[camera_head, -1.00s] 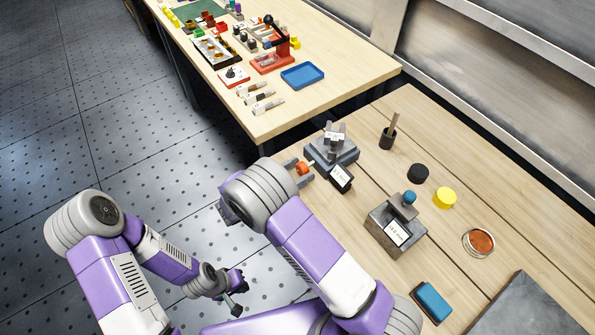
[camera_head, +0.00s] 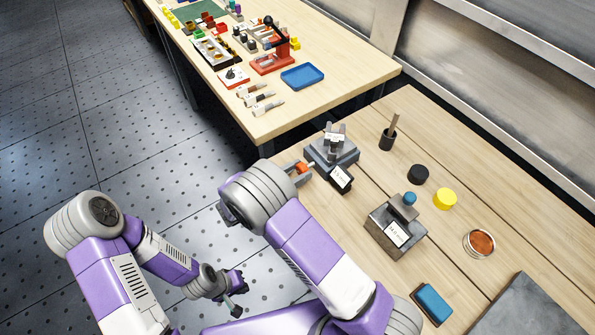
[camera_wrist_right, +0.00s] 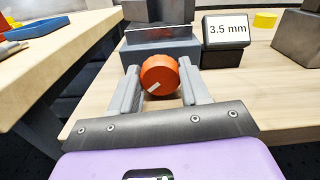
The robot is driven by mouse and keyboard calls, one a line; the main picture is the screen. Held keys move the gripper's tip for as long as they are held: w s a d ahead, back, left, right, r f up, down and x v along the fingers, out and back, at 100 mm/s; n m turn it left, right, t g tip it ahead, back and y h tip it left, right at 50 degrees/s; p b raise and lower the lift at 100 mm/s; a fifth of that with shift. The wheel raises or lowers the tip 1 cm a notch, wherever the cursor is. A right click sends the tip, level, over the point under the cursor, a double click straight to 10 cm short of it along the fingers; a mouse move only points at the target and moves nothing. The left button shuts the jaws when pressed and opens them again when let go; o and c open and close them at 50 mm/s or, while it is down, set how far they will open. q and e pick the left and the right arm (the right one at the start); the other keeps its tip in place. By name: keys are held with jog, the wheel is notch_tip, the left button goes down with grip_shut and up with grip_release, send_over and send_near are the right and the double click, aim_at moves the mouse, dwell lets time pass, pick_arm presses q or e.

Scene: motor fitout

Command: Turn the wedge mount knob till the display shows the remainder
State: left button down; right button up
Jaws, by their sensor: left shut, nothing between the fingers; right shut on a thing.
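The wedge mount (camera_head: 333,155) stands on the near table, a grey block base with an upright piece on top. Its orange knob (camera_wrist_right: 160,74) faces my right gripper (camera_wrist_right: 158,84), which is shut on it, one finger on each side. A pale mark shows on the knob's lower left face. The display (camera_wrist_right: 226,30) beside the mount reads 3.5 mm in the right wrist view; it also shows in the head view (camera_head: 341,178). My right forearm hides part of that gripper in the head view. My left gripper (camera_head: 236,297) is shut and empty, low over the floor.
A dark grey block (camera_head: 380,232) with a blue knob and a white label stands nearer. Black (camera_head: 418,174) and yellow (camera_head: 445,198) discs, a round dish (camera_head: 479,243), a dark cup (camera_head: 387,140) and a blue pad (camera_head: 433,302) lie around. A second table is behind.

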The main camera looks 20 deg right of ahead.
jog(key=shift+m+b, duration=0.3)
jog(key=shift+m, duration=2.1)
jog(key=o, duration=1.1)
jog(key=shift+c, duration=0.2)
